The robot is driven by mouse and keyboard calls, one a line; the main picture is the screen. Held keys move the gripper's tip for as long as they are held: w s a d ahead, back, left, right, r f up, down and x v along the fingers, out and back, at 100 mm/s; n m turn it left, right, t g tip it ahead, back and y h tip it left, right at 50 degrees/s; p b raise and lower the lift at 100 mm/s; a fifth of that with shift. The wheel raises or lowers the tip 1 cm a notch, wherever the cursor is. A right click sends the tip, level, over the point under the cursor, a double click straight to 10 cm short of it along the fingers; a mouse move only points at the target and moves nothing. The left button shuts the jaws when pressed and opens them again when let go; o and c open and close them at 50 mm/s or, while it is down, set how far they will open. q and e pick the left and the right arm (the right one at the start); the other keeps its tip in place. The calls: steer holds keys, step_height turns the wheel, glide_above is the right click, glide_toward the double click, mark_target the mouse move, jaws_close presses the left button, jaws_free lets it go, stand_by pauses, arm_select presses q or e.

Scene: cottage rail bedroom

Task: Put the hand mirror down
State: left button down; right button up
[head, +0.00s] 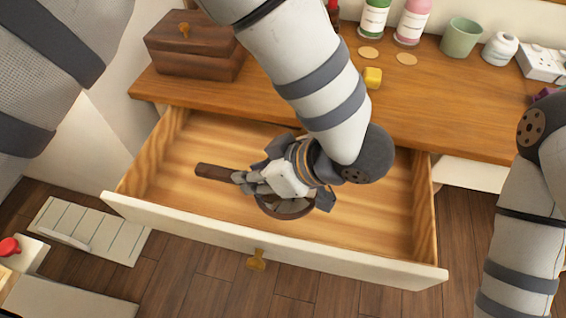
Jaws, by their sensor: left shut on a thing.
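An open wooden drawer (190,205) with a white front juts out below the desk top. My left gripper (245,180) is over the inside of this drawer, shut on the hand mirror (215,172). The mirror's dark brown handle sticks out to the left of the fingers. Part of a round brown rim shows below the gripper; the rest of the mirror is hidden behind it. I cannot tell whether the mirror touches the drawer floor. My right arm comes down the right edge, and its gripper is out of view.
The wooden desk top (450,105) holds a brown box (195,50), bottles, a green cup (460,37), a yellow block (372,77) and flat round discs. The drawer's left part and right end are bare. A red knob (9,247) shows at lower left.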

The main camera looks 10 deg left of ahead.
arm_select(q)
step_height(320, 180, down, 10)
steer(key=shift+d+r+b, duration=0.1)
steer(key=shift+r+b, duration=0.05)
steer(key=shift+b, duration=0.75)
steer(key=shift+r, duration=0.15)
arm_select(e)
steer(key=shift+s+d+f+g, duration=0.1)
steer(key=shift+s+f+g, duration=0.3)
steer(key=shift+s+f, duration=0.75)
arm_select(q)
steer(key=c, duration=1.3)
jaws_free()
arm_select(e)
steer(key=shift+w, duration=0.1)
